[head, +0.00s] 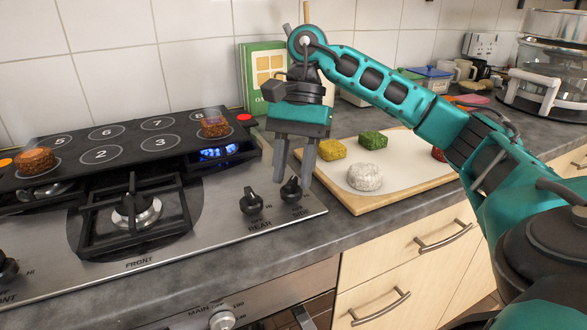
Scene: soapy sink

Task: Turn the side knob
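The stove's control panel carries black knobs along its front. My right gripper (292,182) points down over the rightmost knob. Its two fingers are apart, one to each side of the knob's top; I cannot tell whether they touch it. My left gripper is not in view.
A black plate (120,143) with numbered circles and two brown round patties covers the rear burners. A blue flame (218,153) burns under its right end. A board (400,184) with coloured lumps lies right of the stove. Another knob (8,266) sits far left.

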